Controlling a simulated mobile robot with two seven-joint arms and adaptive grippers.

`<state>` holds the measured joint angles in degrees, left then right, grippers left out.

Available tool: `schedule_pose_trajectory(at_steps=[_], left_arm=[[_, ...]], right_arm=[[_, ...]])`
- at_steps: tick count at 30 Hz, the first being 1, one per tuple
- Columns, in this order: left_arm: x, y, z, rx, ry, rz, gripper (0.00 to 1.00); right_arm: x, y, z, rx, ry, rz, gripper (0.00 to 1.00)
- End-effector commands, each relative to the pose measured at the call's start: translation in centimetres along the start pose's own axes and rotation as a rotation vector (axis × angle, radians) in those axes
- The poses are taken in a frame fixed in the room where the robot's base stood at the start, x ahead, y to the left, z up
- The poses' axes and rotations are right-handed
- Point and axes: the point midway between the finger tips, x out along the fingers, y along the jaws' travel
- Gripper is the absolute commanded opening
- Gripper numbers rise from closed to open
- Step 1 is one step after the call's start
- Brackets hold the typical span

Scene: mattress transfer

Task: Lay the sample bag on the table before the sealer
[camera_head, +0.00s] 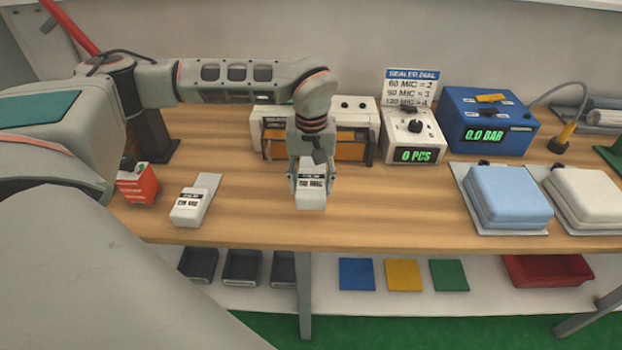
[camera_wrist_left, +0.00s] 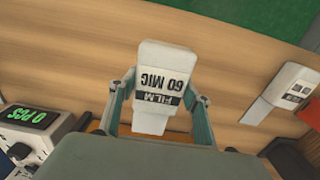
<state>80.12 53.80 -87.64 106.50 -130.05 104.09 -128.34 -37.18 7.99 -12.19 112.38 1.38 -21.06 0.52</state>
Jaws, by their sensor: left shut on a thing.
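A white sample bag (camera_head: 311,199) with a black-and-white label is between the fingers of my left gripper (camera_head: 311,180), which is shut on it. In the left wrist view the same bag (camera_wrist_left: 162,75) reads "FILM 60 MIC" upside down, with a finger of my left gripper (camera_wrist_left: 160,100) on each side. The bag is over the table (camera_head: 400,208) in front of the sealer (camera_head: 350,117), a pale box with an orange front; I cannot tell whether it touches the wood. My arm hides part of the sealer. My right gripper is not in view.
A second white labelled bag (camera_head: 190,207) lies to the left, beside an orange-red box (camera_head: 138,187). A counter reading "0 PCS" (camera_head: 412,140) stands right of the sealer, near a blue "0.0 BAR" unit (camera_head: 492,122). Blue (camera_head: 507,195) and white (camera_head: 590,195) pads lie at the right. Table around the held bag is bare.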

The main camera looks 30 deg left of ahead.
Motion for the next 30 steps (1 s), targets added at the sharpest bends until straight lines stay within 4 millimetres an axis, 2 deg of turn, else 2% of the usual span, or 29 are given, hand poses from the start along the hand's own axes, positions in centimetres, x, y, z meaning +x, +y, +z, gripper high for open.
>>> schedule_pose_trajectory(at_steps=[13, 20, 30], left_arm=[[0.0, 0.0, 0.0, 0.000, 0.001, 0.000, 0.24], [-0.2, 0.0, 0.0, 0.000, 0.001, 0.001, 0.24], [3.0, 0.0, 0.1, 0.000, -0.001, -0.001, 0.24]], right_arm=[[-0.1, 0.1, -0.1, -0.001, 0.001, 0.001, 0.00], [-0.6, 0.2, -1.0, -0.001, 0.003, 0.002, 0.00], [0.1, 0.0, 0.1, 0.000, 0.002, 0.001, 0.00]])
